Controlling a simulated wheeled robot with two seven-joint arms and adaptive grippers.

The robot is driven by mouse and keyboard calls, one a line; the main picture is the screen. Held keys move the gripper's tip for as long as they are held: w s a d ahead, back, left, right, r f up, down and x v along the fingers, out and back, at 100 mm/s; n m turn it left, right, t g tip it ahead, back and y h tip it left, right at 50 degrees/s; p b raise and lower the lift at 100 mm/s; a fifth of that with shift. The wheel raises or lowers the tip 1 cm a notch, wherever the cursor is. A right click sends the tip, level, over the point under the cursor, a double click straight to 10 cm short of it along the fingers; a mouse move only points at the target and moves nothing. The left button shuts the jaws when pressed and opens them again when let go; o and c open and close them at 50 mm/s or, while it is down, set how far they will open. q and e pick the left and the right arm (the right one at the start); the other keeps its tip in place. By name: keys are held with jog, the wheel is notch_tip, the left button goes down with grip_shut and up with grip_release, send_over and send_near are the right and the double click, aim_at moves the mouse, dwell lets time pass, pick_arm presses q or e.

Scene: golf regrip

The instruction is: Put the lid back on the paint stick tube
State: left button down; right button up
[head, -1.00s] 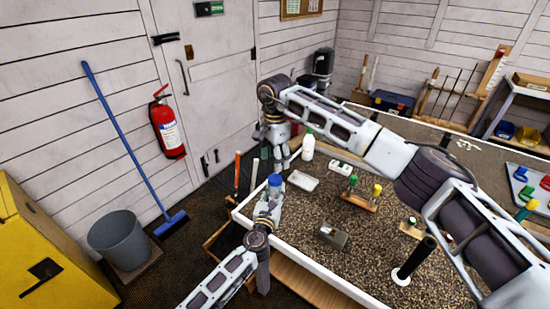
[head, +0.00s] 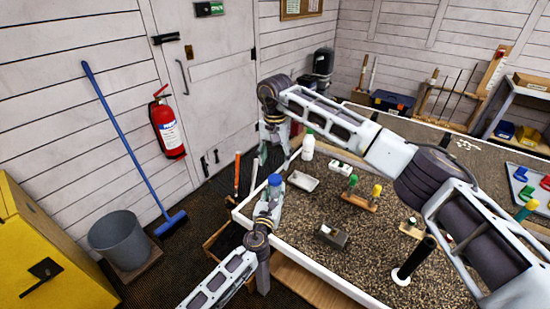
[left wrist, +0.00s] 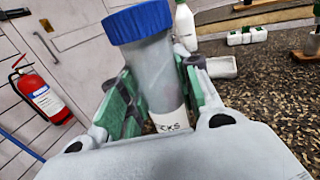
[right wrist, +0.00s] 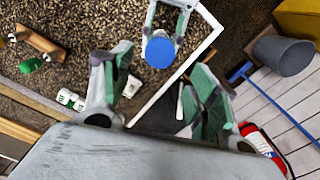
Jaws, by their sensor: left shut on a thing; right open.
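The paint stick tube (left wrist: 160,80) is a translucent grey cylinder with a white label that shows black letters. Its blue lid (left wrist: 138,21) sits on the tube's top end; I cannot tell how tightly. The lid also shows in the head view (head: 275,180) and from above in the right wrist view (right wrist: 160,51). My left gripper (head: 268,203) is shut around the tube and holds it upright near the table's corner. My right gripper (head: 275,150) is open and empty, behind and above the lid. In the right wrist view the lid lies between and beyond its spread fingers (right wrist: 162,68).
A white bottle (head: 308,147), a white tray (head: 303,181) and a rack with green and yellow items (head: 359,200) stand on the speckled table. A grey metal block (head: 331,236) and a black grip on a white base (head: 413,260) are nearer. The white table edge (head: 300,259) runs below.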

aim_at(275, 178)
jog(key=shift+f, duration=0.1)
dwell(0.5)
jog(key=shift+f, duration=3.9)
jog(key=c, duration=1.1)
